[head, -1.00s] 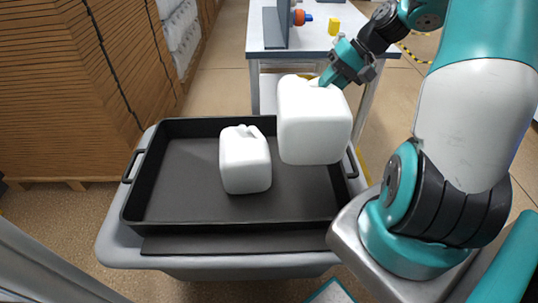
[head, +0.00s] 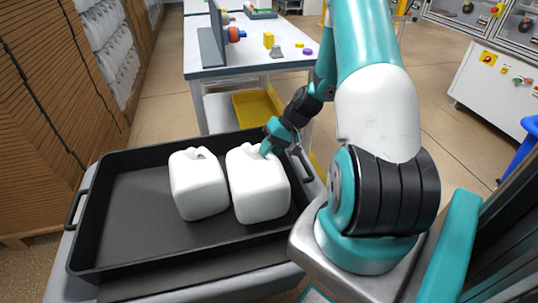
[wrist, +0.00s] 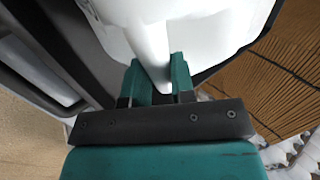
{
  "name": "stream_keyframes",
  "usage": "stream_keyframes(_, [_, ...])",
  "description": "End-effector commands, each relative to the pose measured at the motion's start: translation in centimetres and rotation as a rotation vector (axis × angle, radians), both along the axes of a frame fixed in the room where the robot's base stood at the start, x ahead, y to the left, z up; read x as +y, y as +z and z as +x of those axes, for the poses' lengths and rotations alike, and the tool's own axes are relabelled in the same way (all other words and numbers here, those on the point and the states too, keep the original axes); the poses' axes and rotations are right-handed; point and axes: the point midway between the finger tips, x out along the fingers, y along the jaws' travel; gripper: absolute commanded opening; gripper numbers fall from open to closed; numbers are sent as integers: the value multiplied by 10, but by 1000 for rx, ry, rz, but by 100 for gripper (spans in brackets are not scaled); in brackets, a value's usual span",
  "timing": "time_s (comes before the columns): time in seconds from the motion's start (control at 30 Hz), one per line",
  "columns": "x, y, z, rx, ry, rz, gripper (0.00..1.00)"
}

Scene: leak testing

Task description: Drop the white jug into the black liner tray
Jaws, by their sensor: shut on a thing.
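Two white jugs show in the head view. The white jug in my grip (head: 259,190) is at the right side of the black liner tray (head: 120,232), upright and low, within the tray's outline. I cannot tell whether its base touches the tray floor. My gripper (head: 268,147) is shut on this jug's handle at its top. In the wrist view the two teal fingers (wrist: 162,82) clamp the white handle (wrist: 150,62). The other white jug (head: 198,186) stands in the tray just left of the held one, very close to it.
The tray rests on a grey cart (head: 62,265). Its left part is bare. A workbench (head: 255,68) with a yellow block (head: 268,40) and small parts stands behind, with a yellow bin (head: 256,105) below. Stacked brown cardboard (head: 50,100) stands at the left.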

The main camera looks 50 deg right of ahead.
Motion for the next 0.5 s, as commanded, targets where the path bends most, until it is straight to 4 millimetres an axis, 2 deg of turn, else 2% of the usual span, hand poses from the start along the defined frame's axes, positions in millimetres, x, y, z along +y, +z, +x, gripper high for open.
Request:
stream_keyframes(0.1, [1,-15,0,1,1,2,6])
stream_keyframes(0.5, [0,-20,0,0,1,0,6])
